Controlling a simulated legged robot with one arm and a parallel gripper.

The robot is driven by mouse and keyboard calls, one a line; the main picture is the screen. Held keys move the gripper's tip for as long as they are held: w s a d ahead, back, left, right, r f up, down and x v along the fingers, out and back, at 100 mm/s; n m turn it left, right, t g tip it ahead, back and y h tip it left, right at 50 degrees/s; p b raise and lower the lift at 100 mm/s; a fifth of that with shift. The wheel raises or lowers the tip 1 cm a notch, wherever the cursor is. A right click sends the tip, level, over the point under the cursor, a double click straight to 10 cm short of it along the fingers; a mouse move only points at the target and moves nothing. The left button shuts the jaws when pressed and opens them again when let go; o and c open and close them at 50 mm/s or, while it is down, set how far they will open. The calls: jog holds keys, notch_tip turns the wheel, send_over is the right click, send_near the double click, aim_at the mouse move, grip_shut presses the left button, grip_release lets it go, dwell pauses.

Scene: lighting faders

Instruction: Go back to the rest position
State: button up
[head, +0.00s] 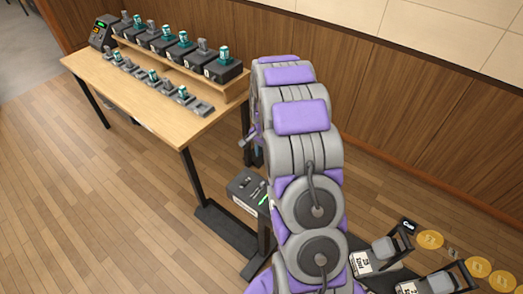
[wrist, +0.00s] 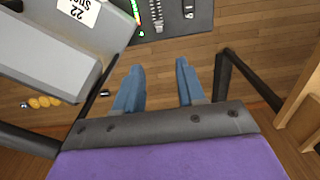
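My gripper (wrist: 157,85) shows in the wrist view with its two blue fingers well apart and nothing between them. Wooden floor lies behind the fingertips. In the head view my purple and grey arm stands at the centre, to the right of the wooden table (head: 130,92), and its fingers are mostly hidden there. A raised shelf on the table carries several dark fader boxes (head: 223,69) with teal or grey knobs. A row of small grey sliders (head: 201,107) lies in front of them.
A dark box with a green light (head: 246,186) stands low beside the table's leg. Grey pedal-like units (head: 384,248) and gold discs (head: 429,240) are on the right. In the wrist view a grey block (wrist: 50,55) is close on the left. Open floor (head: 90,190) lies left.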

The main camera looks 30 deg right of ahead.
jog(key=s+a+r+n, duration=0.7)
jog(key=s+a+r, duration=0.65)
jog(key=r, duration=0.25)
jog(key=s+a+r+n+g, duration=0.1)
jog(key=s+a+r+n, duration=0.1)
jog(key=s, duration=0.8)
jog(key=s+a+r+n, duration=0.2)
jog(key=s+a+n, duration=0.3)
jog(key=s, duration=0.6)
jog(key=shift+s+a+r+g, duration=0.15)
jog(key=shift+a+r+g, duration=0.25)
jog(key=shift+a, duration=0.3)
jog(key=shift+d, duration=0.15)
